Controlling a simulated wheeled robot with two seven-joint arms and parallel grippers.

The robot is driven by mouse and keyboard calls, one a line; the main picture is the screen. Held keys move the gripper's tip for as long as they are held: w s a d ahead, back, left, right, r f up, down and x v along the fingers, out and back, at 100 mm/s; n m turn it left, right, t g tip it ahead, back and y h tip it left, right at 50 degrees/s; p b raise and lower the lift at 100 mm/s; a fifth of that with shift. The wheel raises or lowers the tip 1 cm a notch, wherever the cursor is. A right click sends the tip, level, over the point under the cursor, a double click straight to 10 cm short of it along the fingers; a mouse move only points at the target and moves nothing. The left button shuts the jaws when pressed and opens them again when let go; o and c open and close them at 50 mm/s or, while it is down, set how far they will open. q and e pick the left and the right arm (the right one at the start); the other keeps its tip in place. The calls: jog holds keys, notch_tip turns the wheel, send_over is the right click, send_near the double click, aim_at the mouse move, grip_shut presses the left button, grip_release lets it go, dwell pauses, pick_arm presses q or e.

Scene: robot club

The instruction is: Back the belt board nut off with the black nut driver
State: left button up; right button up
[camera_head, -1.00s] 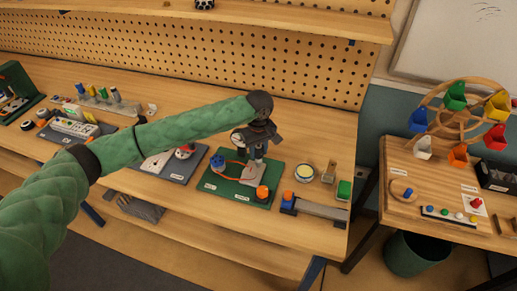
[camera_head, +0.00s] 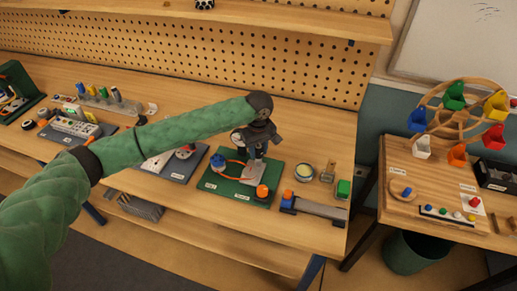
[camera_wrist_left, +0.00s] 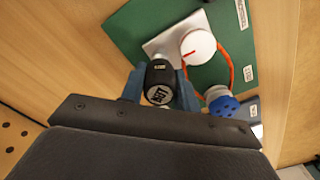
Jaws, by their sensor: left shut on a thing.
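The green belt board (camera_head: 225,187) lies on the bench, with an orange belt, a blue knob (camera_head: 218,161) and an orange knob (camera_head: 262,192). My left gripper (camera_head: 256,158) points down over the board's grey metal plate (camera_wrist_left: 165,45). It is shut on the black nut driver (camera_wrist_left: 158,80), whose labelled end faces the left wrist camera. The driver stands over the plate, beside a white round dial with a red mark (camera_wrist_left: 199,47). The nut is hidden under the driver, so I cannot tell how the two meet. My right gripper is not in view.
To the right of the board are a round tin (camera_head: 304,172), a green-topped block (camera_head: 343,188) and a grey bar (camera_head: 318,208). Another board (camera_head: 172,165) lies to the left. A side table (camera_head: 400,213) holds a wheel with coloured cups. Pegboard stands behind.

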pick_arm(q)
jog(key=shift+p, duration=0.85)
dwell(0.7)
jog(key=shift+f+p, duration=0.4)
jog(key=shift+p, duration=0.1)
dwell(1.0)
jog(key=shift+f+p, duration=0.15)
jog(key=shift+p, duration=0.75)
dwell(0.7)
jog(key=o, duration=1)
jog(key=shift+c, duration=0.2)
